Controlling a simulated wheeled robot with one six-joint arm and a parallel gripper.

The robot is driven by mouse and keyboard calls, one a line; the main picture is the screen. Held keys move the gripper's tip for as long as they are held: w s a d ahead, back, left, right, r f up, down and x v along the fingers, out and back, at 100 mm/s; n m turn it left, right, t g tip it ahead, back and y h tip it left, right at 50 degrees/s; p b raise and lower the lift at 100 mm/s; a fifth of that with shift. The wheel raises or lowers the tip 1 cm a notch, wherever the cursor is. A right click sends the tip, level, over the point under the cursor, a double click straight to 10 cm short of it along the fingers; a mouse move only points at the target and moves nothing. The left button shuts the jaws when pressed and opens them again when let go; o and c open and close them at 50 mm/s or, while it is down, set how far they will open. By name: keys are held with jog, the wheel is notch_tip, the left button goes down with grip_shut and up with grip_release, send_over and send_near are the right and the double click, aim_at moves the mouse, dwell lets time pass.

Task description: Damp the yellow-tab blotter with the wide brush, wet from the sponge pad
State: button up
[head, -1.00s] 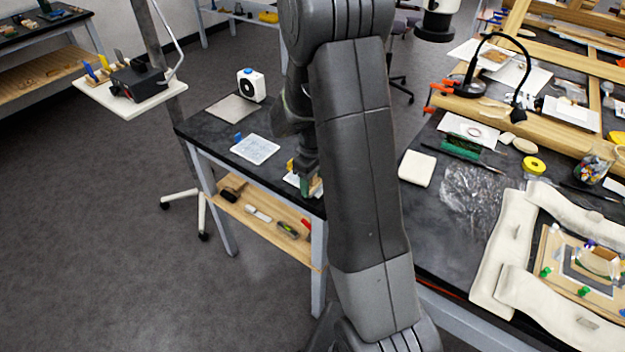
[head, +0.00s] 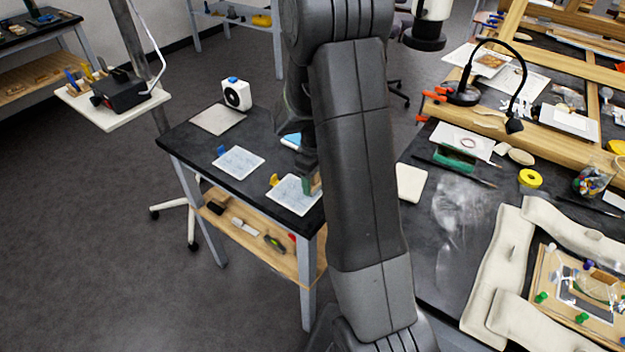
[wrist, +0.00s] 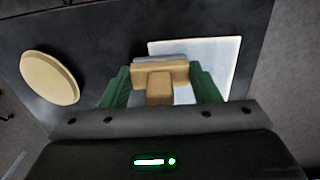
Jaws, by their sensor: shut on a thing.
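My gripper (head: 312,183) is over the right part of the small dark table, at the right side of the yellow-tab blotter (head: 290,196). The blotter is a pale sheet with faint blue marks and a yellow tab (head: 274,180) at its left corner. In the wrist view, the green fingers of my gripper (wrist: 160,76) are shut on the wooden wide brush (wrist: 160,71). Its head lies in front of the pale blotter (wrist: 215,60); I cannot tell whether they touch. I cannot surely identify the sponge pad; a light-blue thing (head: 292,140) is partly hidden behind my arm.
A blue-tab blotter (head: 238,163) lies to the left. A beige oval (wrist: 50,78) lies left in the wrist view. The shelf below holds tools. A cluttered bench stands right.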

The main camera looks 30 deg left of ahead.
jog(key=r, duration=0.1)
jog(key=r+p, duration=0.1)
jog(key=r, duration=0.1)
jog(key=shift+s+r, duration=0.25)
jog(key=shift+r, duration=0.1)
jog(key=shift+w+r+p, duration=0.15)
jog(key=shift+r+p, duration=0.5)
jog(key=shift+p, duration=0.1)
jog(key=shift+r+p, duration=0.9)
jog(key=shift+r, duration=0.6)
